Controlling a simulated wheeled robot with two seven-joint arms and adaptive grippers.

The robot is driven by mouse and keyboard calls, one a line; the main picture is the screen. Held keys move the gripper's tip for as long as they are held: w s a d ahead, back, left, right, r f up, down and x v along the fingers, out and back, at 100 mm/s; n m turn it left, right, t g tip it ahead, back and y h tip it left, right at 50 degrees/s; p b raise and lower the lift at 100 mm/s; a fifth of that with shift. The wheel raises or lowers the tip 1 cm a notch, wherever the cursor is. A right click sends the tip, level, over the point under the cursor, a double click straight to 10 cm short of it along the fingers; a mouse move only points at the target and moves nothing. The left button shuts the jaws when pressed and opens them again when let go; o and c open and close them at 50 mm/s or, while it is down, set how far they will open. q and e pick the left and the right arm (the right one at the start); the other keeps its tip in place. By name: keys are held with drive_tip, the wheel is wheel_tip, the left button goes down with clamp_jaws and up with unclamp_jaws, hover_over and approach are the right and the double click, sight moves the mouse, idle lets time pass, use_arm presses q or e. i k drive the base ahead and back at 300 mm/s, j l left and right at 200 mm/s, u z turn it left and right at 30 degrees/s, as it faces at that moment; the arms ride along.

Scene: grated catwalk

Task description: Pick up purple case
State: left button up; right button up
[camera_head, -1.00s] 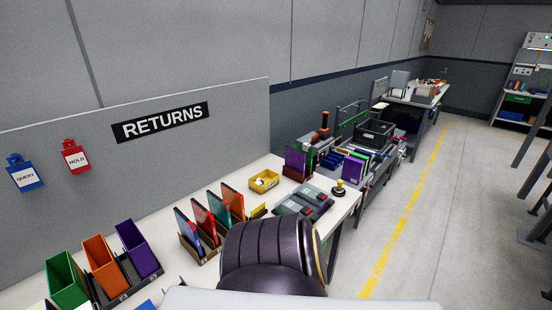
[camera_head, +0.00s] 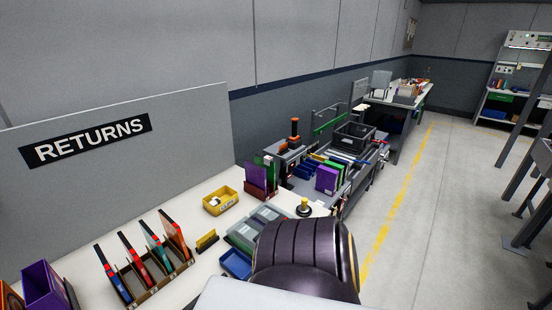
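Several purple things show, and I cannot tell which one is the purple case. One upright purple case (camera_head: 256,176) stands in a brown holder at the far end of the white table. A second purple case (camera_head: 327,179) stands at the near end of a row on the grey cart. An open purple bin (camera_head: 44,286) is at the lower left, partly cut off by the frame edge. A dark rounded part of my own body fills the bottom middle and hides some of the table. Neither of my grippers is in view.
The white table (camera_head: 208,267) holds a rack of coloured folders (camera_head: 146,283), a yellow tray (camera_head: 221,201) and a blue tray (camera_head: 236,264). The cart carries a black crate (camera_head: 354,136). The floor (camera_head: 433,210) right of the yellow line is clear; grey posts stand at far right.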

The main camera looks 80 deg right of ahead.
sight(255, 174)
drive_tip(key=k+l+z, duration=0.2)
drive_tip(key=l, duration=0.3)
drive_tip(key=k+l+z, duration=0.2)
drive_tip(key=l, duration=0.3)
drive_tip(key=l+z, duration=0.15)
drive_tip(key=l, duration=0.35)
drive_tip(key=l+z, duration=0.2)
drive_tip(key=l, duration=0.35)
drive_tip(key=k, duration=0.05)
